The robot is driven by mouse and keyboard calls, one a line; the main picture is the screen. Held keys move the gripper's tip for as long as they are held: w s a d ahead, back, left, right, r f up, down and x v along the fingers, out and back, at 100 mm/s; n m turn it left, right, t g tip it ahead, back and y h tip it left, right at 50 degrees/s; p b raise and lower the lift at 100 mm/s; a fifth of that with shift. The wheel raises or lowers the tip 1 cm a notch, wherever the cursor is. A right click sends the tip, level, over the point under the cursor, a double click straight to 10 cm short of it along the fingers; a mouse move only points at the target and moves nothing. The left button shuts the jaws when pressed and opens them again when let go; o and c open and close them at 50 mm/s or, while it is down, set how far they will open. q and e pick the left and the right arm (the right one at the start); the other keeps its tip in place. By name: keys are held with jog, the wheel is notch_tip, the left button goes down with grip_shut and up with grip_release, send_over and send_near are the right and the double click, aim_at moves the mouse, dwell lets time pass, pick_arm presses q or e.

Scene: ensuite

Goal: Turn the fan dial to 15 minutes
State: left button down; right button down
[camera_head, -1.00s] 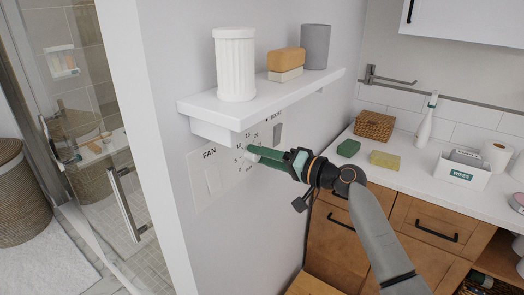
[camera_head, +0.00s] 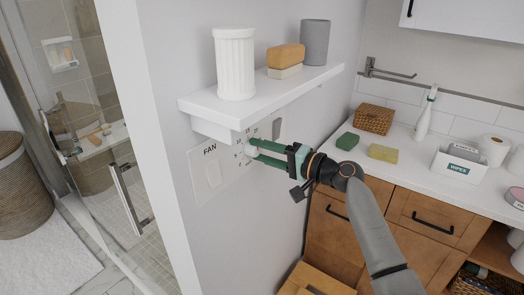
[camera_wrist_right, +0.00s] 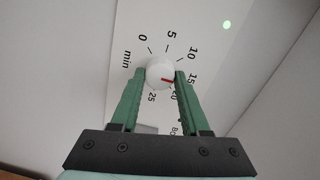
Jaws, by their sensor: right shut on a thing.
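The fan dial is a round white knob (camera_wrist_right: 160,71) on the white wall plate (camera_head: 200,190), which is marked FAN. The wrist view shows a red mark on the knob, pointing right toward the printed 15, slightly to its 20 side. Numbers from 0 to 25 ring the knob, partly covered by my fingers. My right gripper (camera_head: 252,150) reaches the plate from the right. Its two green fingers are shut on the knob, one on each side. It also shows in the wrist view (camera_wrist_right: 161,75). My left gripper is not in view.
A white shelf (camera_head: 270,102) juts out just above the plate, carrying a fluted white cup (camera_head: 235,65), soap bars (camera_head: 286,57) and a grey tumbler (camera_head: 315,43). A counter (camera_head: 400,170) stands at the right.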

jog(key=shift+c, duration=1.9)
grip_release()
jog(key=b+v, duration=0.2)
jog(key=v, duration=1)
jog(key=shift+s+d, duration=0.2)
